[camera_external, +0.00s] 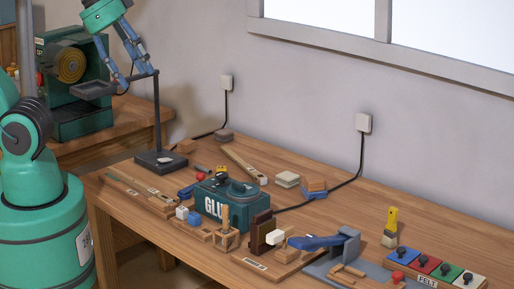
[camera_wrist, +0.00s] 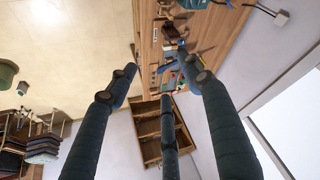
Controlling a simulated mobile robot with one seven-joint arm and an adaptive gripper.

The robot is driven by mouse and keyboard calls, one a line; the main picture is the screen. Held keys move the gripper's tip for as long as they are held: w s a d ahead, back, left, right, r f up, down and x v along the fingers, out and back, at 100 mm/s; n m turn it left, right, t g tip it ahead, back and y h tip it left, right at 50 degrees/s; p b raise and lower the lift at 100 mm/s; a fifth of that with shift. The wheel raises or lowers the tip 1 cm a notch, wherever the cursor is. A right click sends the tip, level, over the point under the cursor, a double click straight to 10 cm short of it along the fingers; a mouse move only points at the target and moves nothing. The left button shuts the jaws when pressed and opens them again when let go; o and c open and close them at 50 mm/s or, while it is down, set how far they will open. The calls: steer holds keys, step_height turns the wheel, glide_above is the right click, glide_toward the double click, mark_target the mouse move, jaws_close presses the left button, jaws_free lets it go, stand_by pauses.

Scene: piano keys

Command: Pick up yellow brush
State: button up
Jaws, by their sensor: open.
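A brush with a yellow handle (camera_external: 391,221) and grey lower end stands upright on the table towards the right in the external view. I cannot make it out in the wrist view. My gripper (camera_external: 139,78) is high at the upper left, far from the brush. Its blue fingers are spread open, and they also show spread in the wrist view (camera_wrist: 157,75) with nothing held between them.
A dark stand (camera_external: 157,120) rises beside my gripper. A green glue box (camera_external: 212,205) and several wooden blocks and tools crowd the table's middle. A felt tray (camera_external: 447,262) with coloured pads lies right of the brush. A green machine (camera_external: 75,75) stands on the left bench.

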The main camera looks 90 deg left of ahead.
steer(key=w+a+r+m+p, duration=0.1)
steer(key=w+r+m, duration=0.25)
steer(key=w, duration=0.55)
steer(key=m+g+y+p, duration=0.25)
steer(key=m+p, duration=0.55)
steer(key=m, duration=1.8)
glide_above(391, 215)
steer(key=shift+n+t, duration=0.25)
steer(key=shift+t, duration=0.1)
steer(key=f, duration=3.7)
steer(key=shift+s+d+f, duration=0.15)
steer(key=shift+s+f, duration=0.15)
steer(key=shift+f, duration=0.1)
steer(key=shift+f+b, duration=0.45)
steer(key=shift+f, duration=1.9)
